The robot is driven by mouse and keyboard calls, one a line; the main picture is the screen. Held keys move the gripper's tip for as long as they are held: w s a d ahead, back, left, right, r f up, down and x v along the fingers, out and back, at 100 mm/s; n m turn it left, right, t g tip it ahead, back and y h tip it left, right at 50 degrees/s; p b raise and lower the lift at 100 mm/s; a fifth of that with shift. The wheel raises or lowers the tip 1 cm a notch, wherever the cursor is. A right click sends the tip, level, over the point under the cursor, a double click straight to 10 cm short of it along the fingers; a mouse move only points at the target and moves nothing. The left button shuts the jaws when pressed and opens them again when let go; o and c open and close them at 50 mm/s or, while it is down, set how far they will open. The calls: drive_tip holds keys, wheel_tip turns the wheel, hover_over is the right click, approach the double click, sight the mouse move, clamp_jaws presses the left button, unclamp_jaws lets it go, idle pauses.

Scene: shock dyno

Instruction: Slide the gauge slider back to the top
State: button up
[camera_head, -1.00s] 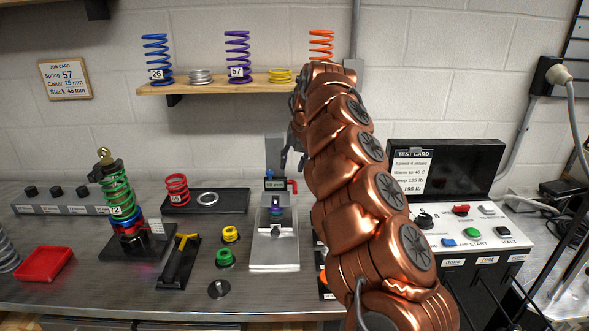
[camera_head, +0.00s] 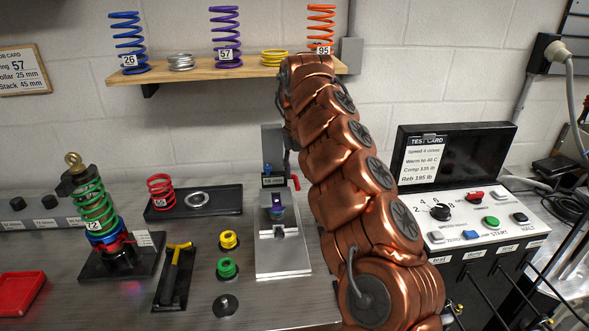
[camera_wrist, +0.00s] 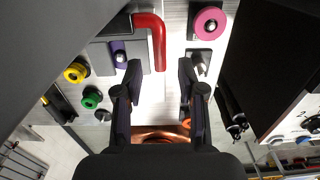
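The height gauge has a silver base plate (camera_head: 284,259) and a grey upright column (camera_head: 272,143). Its slider (camera_head: 273,181), a dark block with a small display, sits low on the column, just above the purple-topped piece on the base. A red bent handle (camera_head: 296,182) sticks out at the slider's right. In the head view my copper arm hides most of the gripper, beside the column.
A shelf with springs (camera_head: 215,66) hangs above. The test console (camera_head: 465,215) stands right of my arm. Yellow (camera_head: 229,239) and green (camera_head: 227,268) collars, a yellow-handled tool (camera_head: 177,268) and a green-spring shock (camera_head: 97,212) stand left of the gauge.

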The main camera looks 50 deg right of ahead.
sight(297, 182)
drive_tip(key=shift+f+b, duration=1.85)
drive_tip(key=shift+f, duration=0.9)
drive_tip(key=shift+c, duration=0.2)
clamp_jaws()
drive_tip(key=shift+r, duration=0.1)
wheel_tip(297, 182, up, 12)
drive_tip(key=p, duration=1.3)
drive_tip(key=shift+d+r, duration=0.1)
